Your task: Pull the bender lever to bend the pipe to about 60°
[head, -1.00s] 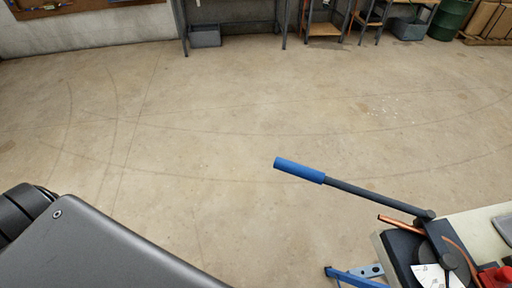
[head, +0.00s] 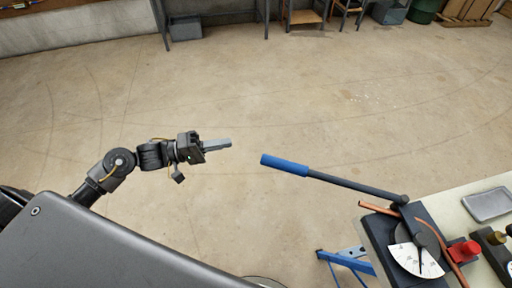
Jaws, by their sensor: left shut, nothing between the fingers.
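The bender lever (head: 345,182) reaches out left from the bender, and its blue grip (head: 284,165) hangs over open floor. The copper pipe (head: 432,226) runs through the bender, with one end (head: 378,209) sticking out left under the lever. A white angle dial (head: 416,260) sits on the dark bender base (head: 378,236); its marks are too small to read. My left gripper (head: 229,143) is shut and empty, pointing right, to the left of the blue grip and apart from it. My right gripper is out of the picture.
A red block (head: 464,250) stands by the pipe. A grey tray (head: 488,204) lies on the pale bench top (head: 455,206). A blue stand (head: 345,258) shows below the bench. The floor around the grip is clear; a grey bin (head: 185,28) stands far back.

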